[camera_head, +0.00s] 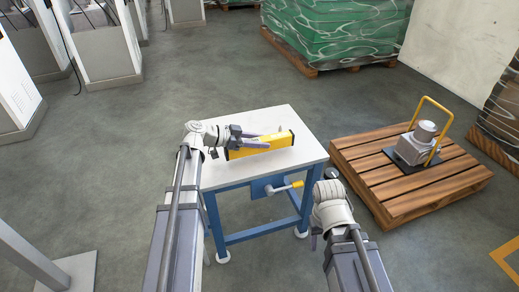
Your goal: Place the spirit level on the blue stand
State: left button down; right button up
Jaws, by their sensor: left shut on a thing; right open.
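The spirit level (277,143) is a yellow bar with black ends. It is over the white top of the blue stand (306,146), a table with blue legs; I cannot tell whether it touches the top. My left gripper (266,137) reaches in from the left and is shut on the level near its middle, covering part of its upper edge. My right gripper (325,178) is open in front of the stand's right front corner, low and apart from the level; its fingers are mostly hidden by its wrist.
A yellow-handled tool (297,185) is at the stand's front side, close to my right gripper. A wooden pallet (400,195) with a grey machine (416,145) and yellow hoop stands right. A green wrapped load (335,30) is behind. Grey cabinets (100,45) stand far left. Floor left of the stand is clear.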

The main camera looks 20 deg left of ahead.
pick_arm(q)
jog(key=shift+f, duration=0.75)
pick_arm(e)
jog(key=shift+f, duration=0.8)
pick_arm(q)
jog(key=shift+b, duration=0.3)
jog(key=shift+f, duration=0.25)
jog(key=shift+c, duration=2.2)
grip_release()
jog(key=shift+r, duration=0.1)
pick_arm(e)
jog(key=shift+f, duration=0.15)
pick_arm(q)
jog(key=shift+s+a+r, duration=0.15)
jog(key=shift+a+r, duration=0.05)
jog(key=shift+r, duration=0.15)
jog(key=p+v, duration=0.4)
jog(key=v, duration=0.6)
jog(key=shift+s+a, duration=0.1)
jog(key=shift+a, duration=0.05)
jog(key=shift+s+a+r+p, duration=0.15)
jog(key=shift+s+a+p, duration=0.15)
jog(key=shift+a+p, duration=0.1)
pick_arm(e)
jog(key=shift+r, duration=2.45)
